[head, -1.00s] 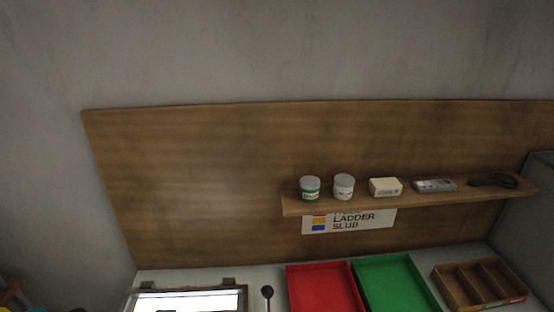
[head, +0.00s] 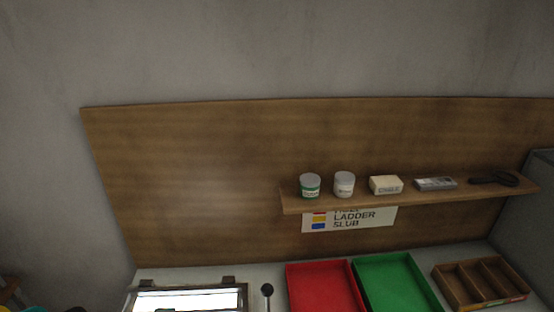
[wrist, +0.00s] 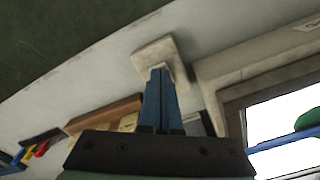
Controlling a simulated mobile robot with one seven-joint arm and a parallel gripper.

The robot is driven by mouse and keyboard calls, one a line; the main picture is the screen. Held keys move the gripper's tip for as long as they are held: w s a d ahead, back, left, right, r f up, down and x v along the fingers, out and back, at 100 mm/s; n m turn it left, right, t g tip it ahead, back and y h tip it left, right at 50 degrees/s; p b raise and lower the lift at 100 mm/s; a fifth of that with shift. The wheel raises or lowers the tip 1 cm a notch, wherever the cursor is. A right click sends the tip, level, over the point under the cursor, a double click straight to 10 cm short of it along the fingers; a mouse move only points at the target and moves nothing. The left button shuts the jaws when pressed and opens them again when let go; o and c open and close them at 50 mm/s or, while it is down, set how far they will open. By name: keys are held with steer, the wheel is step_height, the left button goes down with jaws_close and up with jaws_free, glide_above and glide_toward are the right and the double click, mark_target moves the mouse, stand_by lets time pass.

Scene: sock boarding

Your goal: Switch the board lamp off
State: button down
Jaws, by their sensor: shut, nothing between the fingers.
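The board lamp shows as a bright, lit white panel (head: 190,301) in a frame at the lower left of the head view, cut off by the picture's edge. The lit panel (wrist: 285,115) also shows at the right of the wrist view. My gripper (wrist: 158,72) has its blue fingers shut together with nothing between them. The fingertips overlap a pale square block (wrist: 158,53) in the wrist view; I cannot tell whether they touch it or what it is. My gripper is outside the head view.
A black-knobbed stick (head: 267,291) stands right of the panel. Beyond it are a red tray (head: 322,288), a green tray (head: 395,283) and a wooden divided box (head: 480,284). A shelf (head: 420,198) with jars and small items is above. A green object (wrist: 308,118) overlaps the lit panel.

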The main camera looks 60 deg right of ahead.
steer(key=shift+f, duration=0.35)
step_height(320, 180, up, 7)
steer(key=p, duration=0.7)
steer(key=shift+r, duration=0.1)
stand_by(0.8)
